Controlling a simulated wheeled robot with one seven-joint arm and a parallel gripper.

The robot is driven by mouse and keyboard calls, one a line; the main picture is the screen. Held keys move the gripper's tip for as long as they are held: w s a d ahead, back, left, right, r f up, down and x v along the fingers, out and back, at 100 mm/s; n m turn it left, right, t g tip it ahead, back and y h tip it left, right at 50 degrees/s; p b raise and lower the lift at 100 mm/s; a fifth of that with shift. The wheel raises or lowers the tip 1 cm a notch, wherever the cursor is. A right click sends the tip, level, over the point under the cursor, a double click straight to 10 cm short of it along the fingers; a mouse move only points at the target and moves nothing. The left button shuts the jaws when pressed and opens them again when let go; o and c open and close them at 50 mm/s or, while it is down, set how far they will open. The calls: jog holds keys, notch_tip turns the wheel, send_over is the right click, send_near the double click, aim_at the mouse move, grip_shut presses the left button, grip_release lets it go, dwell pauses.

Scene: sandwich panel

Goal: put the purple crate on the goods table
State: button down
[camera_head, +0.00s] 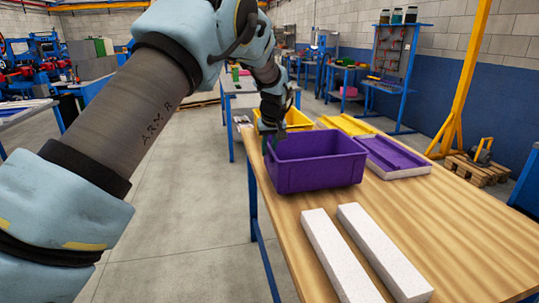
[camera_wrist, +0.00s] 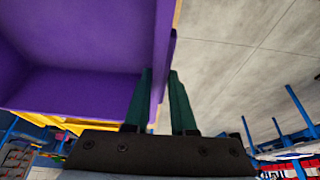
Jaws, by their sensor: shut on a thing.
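The purple crate (camera_head: 320,172) is upright and empty-looking at the left edge of a wooden-topped table (camera_head: 460,225). I cannot tell if it rests on the top or hangs just above it. My gripper (camera_head: 268,140) is at the crate's left rim. In the wrist view, the green fingers of my gripper (camera_wrist: 160,75) are on either side of the wall of the purple crate (camera_wrist: 85,90), shut on it. The fingertips are partly hidden behind the crate in the head view. I cannot tell which table is the goods table.
Two white bars (camera_head: 340,255) lie in front of the crate. A purple panel on a white base (camera_head: 395,157) lies to its right. A yellow crate (camera_head: 297,119) and a yellow panel (camera_head: 346,124) are behind. Bare wood is at the front right; open floor (camera_head: 190,200) is left.

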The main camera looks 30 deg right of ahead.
jog(key=shift+f, duration=1.2)
jog(key=c, duration=0.7)
grip_release()
jog(key=shift+c, duration=0.2)
jog(key=b+v, duration=0.2)
jog(key=v, duration=1)
jog(key=w+a+f+n+g+y, duration=0.1)
jog(key=w+a+f, duration=0.15)
jog(key=a, duration=1.15)
jog(key=w+a+f+n, duration=0.1)
jog(key=w+a, duration=0.2)
jog(key=a, duration=1.1)
jog(key=s+a+f, duration=0.2)
jog(key=s+a, duration=0.5)
jog(key=a, duration=0.4)
jog(key=s+a+f+n+g, duration=0.1)
jog(key=s+a+f, duration=0.2)
jog(key=s+a, duration=0.5)
jog(key=a, duration=0.4)
jog(key=shift+s+a+g+y, duration=0.25)
jog(key=shift+g+y, duration=0.05)
